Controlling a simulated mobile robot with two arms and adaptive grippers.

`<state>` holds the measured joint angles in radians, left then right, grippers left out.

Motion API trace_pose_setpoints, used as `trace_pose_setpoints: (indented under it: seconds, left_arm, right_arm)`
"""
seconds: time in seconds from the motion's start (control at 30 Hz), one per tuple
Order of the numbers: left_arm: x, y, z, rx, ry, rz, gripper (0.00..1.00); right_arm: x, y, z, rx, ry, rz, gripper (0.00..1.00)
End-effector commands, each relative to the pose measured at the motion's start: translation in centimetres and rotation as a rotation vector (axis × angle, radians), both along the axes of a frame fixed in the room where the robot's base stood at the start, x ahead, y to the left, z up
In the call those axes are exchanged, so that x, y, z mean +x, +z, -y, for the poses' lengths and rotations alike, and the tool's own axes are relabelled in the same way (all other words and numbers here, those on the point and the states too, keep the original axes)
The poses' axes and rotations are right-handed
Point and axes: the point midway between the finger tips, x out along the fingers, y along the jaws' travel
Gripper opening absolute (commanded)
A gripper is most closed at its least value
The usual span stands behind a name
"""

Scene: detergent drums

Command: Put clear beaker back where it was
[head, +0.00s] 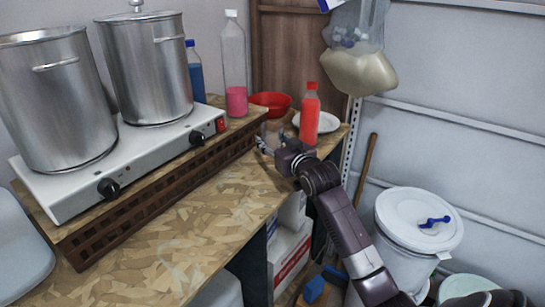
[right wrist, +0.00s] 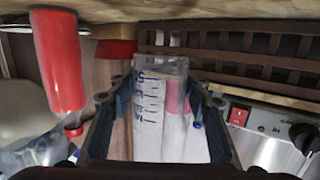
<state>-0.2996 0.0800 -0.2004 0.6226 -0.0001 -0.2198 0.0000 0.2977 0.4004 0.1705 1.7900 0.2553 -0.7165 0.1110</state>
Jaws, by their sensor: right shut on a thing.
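The clear beaker (right wrist: 150,115), with dark blue scale marks, stands out between my gripper's fingers in the right wrist view. My right gripper (head: 265,145) is shut on it at the right end of the wooden worktop, beside the slatted riser. The fingers also show in the right wrist view (right wrist: 160,100), one on each side of the beaker. In the head view the beaker is too small and covered to make out well. Whether it touches the worktop I cannot tell. My left gripper is out of view.
A red bottle (head: 310,115) and a white plate (head: 322,123) are just right of the gripper. A red bowl (head: 270,100) and a bottle with pink liquid (head: 235,100) stand behind. Two steel pots (head: 150,70) sit on a hot plate (head: 75,187). The front worktop (head: 190,225) is clear.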

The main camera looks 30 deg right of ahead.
Motion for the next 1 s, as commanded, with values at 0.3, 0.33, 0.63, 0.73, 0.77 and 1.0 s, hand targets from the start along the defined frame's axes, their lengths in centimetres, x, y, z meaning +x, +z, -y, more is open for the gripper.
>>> trace_pose_setpoints:
  seconds: [0.3,0.33,0.63,0.73,0.77,1.0]
  left_arm:
    - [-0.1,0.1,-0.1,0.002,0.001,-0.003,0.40]
    - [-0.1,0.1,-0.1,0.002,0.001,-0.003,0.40]
    - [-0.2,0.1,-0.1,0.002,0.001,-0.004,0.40]
    - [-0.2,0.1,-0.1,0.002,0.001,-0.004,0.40]
    - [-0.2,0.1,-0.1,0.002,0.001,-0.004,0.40]
    - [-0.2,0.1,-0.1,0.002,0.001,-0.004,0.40]
  right_arm:
    - [0.0,-3.7,0.0,0.001,0.000,-0.003,0.18]
    - [0.0,-4.2,0.0,0.001,0.000,-0.003,0.18]
    - [0.0,-5.6,0.0,0.000,0.001,0.002,0.18]
    - [0.0,-5.7,0.0,0.000,0.001,0.001,0.48]
    - [0.0,-5.7,0.0,0.001,0.001,0.001,0.51]
    - [0.0,-5.6,0.0,0.001,0.001,0.001,0.62]
